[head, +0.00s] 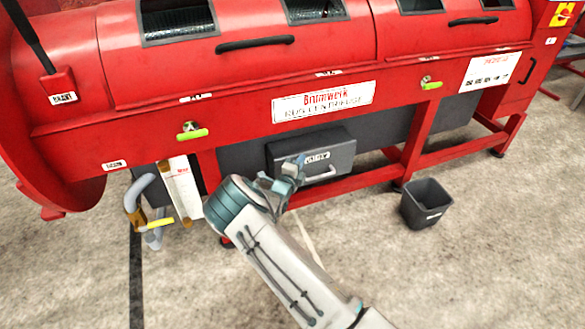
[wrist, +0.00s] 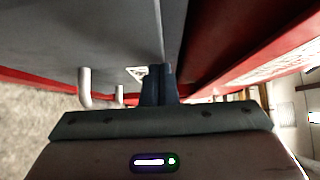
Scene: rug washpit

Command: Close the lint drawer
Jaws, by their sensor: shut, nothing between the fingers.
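The lint drawer (head: 345,158) is a dark grey box with a white label and a pale bar handle (head: 322,175). It juts out from the grey panel under the red machine, so it stands at least partly open. My gripper (head: 300,161) is at the left part of the drawer front, left of the handle. In the wrist view the gripper's dark fingers (wrist: 158,72) are together and empty, close to the grey drawer front (wrist: 90,30). The pale handle (wrist: 85,90) stands to their left there. I cannot tell whether the fingertips touch the drawer.
The red machine (head: 240,85) spans the view, with a lower red rail and legs. A dark bin (head: 427,204) stands on the floor to the right.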

